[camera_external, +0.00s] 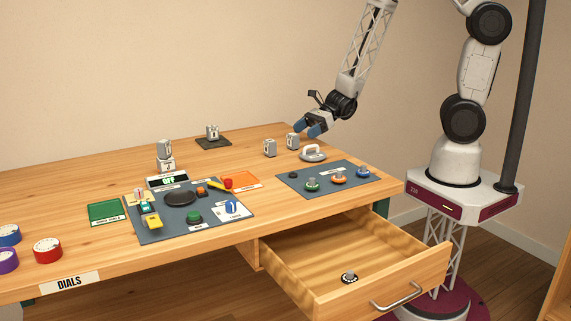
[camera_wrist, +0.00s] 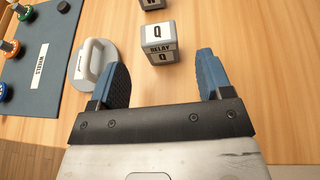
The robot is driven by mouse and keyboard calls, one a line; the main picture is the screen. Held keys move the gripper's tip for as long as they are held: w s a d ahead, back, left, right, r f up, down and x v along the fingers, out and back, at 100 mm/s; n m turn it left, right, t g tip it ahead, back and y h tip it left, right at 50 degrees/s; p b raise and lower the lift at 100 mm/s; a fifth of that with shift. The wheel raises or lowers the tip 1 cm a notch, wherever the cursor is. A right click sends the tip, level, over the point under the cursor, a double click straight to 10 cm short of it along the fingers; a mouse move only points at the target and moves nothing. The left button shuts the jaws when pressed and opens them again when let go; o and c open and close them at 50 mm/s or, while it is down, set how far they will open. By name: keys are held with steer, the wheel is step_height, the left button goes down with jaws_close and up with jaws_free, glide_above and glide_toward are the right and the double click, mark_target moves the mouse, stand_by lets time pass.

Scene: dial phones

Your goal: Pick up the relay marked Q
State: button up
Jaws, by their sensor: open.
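The relay marked Q (camera_wrist: 158,45) is a small grey block with white labels reading "Q" and "RELAY Q". In the wrist view it stands ahead of my gripper (camera_wrist: 163,72), roughly centred between the two blue fingers. The fingers are apart with nothing between them. In the outside view my gripper (camera_external: 309,128) hangs above the table's back right part, over and just right of the nearer grey block, which appears to be relay Q (camera_external: 292,141); its letter is too small to read there.
A second relay, apparently marked W (camera_wrist: 152,4), stands beyond Q, left of it outside (camera_external: 270,148). A white handled object (camera_wrist: 95,62) is close to Q's left. The wheels mat (camera_external: 290,180) lies in front. An open drawer (camera_external: 330,235) juts out below the table.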

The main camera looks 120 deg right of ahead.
mark_target(289, 140)
stand_by(0.3)
steer(key=shift+x, duration=1.35)
steer(key=shift+x, duration=2.55)
steer(key=shift+r, duration=0.1)
steer(key=c, duration=1)
steer(key=shift+c, duration=0.2)
steer(key=shift+r, duration=0.15)
step_height(289, 140, up, 10)
